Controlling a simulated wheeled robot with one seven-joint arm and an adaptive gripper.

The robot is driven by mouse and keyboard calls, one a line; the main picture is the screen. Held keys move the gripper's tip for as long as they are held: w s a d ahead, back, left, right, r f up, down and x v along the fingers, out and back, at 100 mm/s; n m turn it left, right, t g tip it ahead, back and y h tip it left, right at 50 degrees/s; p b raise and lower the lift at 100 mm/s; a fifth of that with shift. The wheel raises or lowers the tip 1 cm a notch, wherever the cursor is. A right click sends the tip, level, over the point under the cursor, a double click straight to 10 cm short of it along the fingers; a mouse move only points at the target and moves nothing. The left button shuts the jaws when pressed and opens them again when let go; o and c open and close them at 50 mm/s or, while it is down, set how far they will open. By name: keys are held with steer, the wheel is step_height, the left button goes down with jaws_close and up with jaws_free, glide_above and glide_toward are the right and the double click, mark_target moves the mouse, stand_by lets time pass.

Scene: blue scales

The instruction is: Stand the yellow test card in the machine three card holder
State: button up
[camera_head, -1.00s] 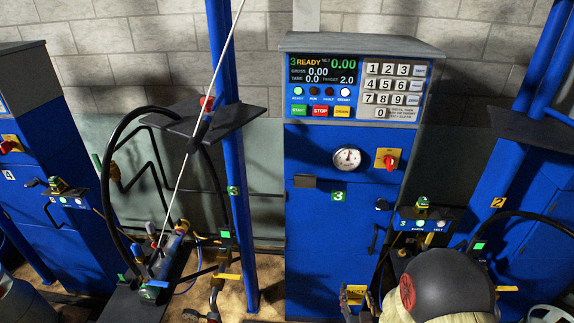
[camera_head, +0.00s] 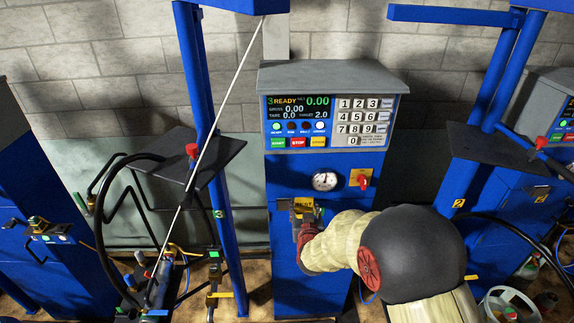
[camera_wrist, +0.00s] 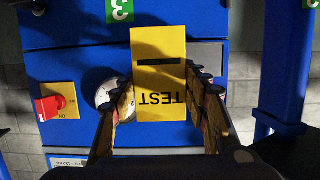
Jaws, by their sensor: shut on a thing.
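My gripper (camera_head: 305,222) is shut on the yellow test card (camera_wrist: 158,60) in front of the blue machine three. In the wrist view the fingers (camera_wrist: 160,110) grip the card by its two sides. Its TEST lettering reads upside down there, with a dark slot beyond it. In the head view only a small part of the card (camera_head: 303,202) shows above the fingers. The grey card holder (camera_head: 283,204) shows just left of the card. In the wrist view the holder (camera_wrist: 208,53) shows beside the card, partly covered by it. I cannot tell whether card and holder touch.
The gauge (camera_head: 325,181) and red knob (camera_head: 364,180) sit above and right of my gripper. Machine three's display (camera_head: 298,104) reads READY. A blue post (camera_head: 222,215) and a dark shelf (camera_head: 190,158) stand left. A white bucket (camera_head: 508,303) stands at lower right.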

steer(key=w+a+r+p, duration=0.1)
steer(key=r, duration=0.2)
steer(key=w+a+r+p, duration=0.1)
steer(key=w+a+r, duration=0.1)
steer(key=r, duration=0.2)
steer(key=w+a+r+p, duration=0.1)
steer(key=a+r, duration=0.1)
steer(key=r, duration=0.1)
steer(key=shift+w+a+r, duration=0.15)
steer(key=shift+w+a, duration=0.05)
steer(key=shift+w, duration=0.1)
steer(key=shift+s, duration=0.1)
steer(key=shift+f+b, duration=2.6)
steer(key=shift+f, duration=0.7)
steer(key=shift+f+b, duration=0.7)
steer(key=shift+f, duration=0.2)
steer(key=o, duration=1.2)
steer(key=shift+f, duration=0.15)
steer(key=shift+c, duration=0.2)
